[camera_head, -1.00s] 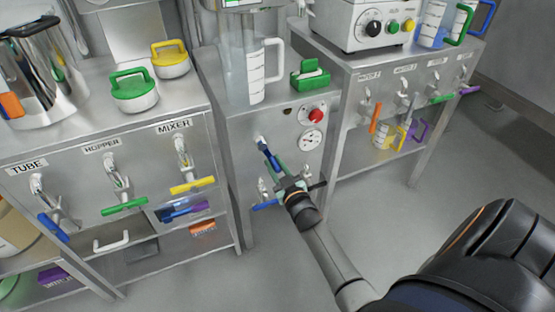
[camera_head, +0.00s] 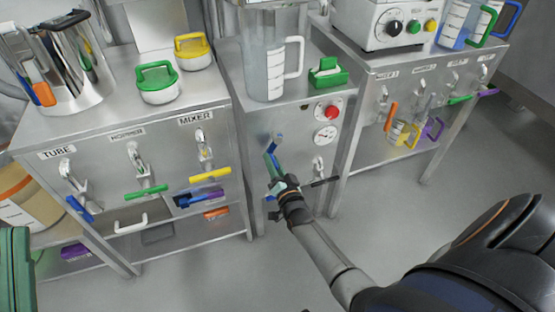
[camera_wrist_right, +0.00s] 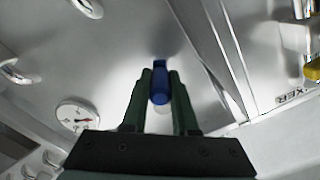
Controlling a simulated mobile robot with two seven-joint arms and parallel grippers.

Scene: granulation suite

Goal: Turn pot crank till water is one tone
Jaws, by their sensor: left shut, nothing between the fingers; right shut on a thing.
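My right gripper (camera_head: 278,181) is at the front of the middle steel cabinet. It is shut on a blue crank handle (camera_head: 271,150) below the clear jug (camera_head: 266,62). In the right wrist view the blue handle (camera_wrist_right: 160,84) sits between the two dark green fingers. A green part at the lower left edge appears to be my left gripper (camera_head: 15,270); it is shut and empty, largely cut off by the frame. A shiny steel pot (camera_head: 82,70) with a black top bar stands at the back left. I cannot see any water tone in it.
The left bench (camera_head: 95,118) carries a green-handled lid (camera_head: 157,84) and a yellow-handled lid (camera_head: 193,52). Labelled taps line its front. A red button (camera_head: 332,112) and gauge (camera_head: 326,135) are right of the crank. The floor (camera_head: 420,225) at right is clear.

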